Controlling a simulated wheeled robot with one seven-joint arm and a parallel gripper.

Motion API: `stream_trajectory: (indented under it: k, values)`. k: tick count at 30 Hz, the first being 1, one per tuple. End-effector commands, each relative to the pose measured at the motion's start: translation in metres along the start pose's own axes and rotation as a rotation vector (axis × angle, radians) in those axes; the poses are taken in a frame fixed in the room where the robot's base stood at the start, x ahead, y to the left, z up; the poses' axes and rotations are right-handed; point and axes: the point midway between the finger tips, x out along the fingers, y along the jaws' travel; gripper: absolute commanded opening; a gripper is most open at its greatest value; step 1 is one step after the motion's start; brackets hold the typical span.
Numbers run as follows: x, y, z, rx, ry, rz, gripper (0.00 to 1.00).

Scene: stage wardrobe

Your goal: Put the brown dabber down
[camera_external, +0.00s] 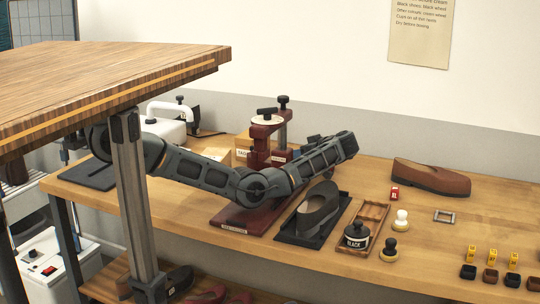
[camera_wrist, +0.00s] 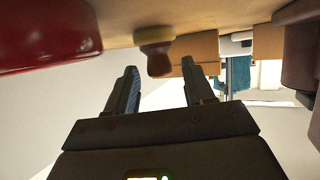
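The brown dabber (camera_wrist: 156,56), with a tan pad and a dark reddish-brown handle, shows upside down in the wrist view. Its pad meets the tan tabletop (camera_wrist: 118,42), so it appears to stand upright on the bench. My gripper (camera_wrist: 160,68) is open, with one finger to each side of the dabber's handle in the picture and clear gaps between. I cannot tell whether the dabber is between the fingertips or just beyond them.
A maroon press (camera_external: 265,140) stands behind my arm. A brown shoe (camera_external: 430,177) lies right. In the wrist view, a glossy red thing (camera_wrist: 45,35) is close.

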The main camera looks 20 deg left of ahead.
Motion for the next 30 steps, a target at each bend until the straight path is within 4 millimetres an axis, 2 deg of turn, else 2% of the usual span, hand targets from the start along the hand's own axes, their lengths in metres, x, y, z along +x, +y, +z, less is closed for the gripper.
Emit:
stream_trajectory:
  k: [1, 3, 14, 17, 22, 30]
  values:
    - [0.005, -0.003, 0.013, 0.015, 0.0, -0.005, 0.53]
    - [0.005, -0.003, 0.013, 0.015, -0.001, -0.005, 0.53]
    - [0.0, -0.002, 0.001, 0.015, -0.001, -0.005, 0.53]
    - [-0.011, -0.002, 0.006, 0.015, 0.0, -0.002, 0.53]
    - [-0.034, -0.001, 0.002, 0.011, 0.0, -0.002, 0.53]
    - [-0.041, -0.001, -0.003, 0.009, 0.0, -0.004, 0.53]
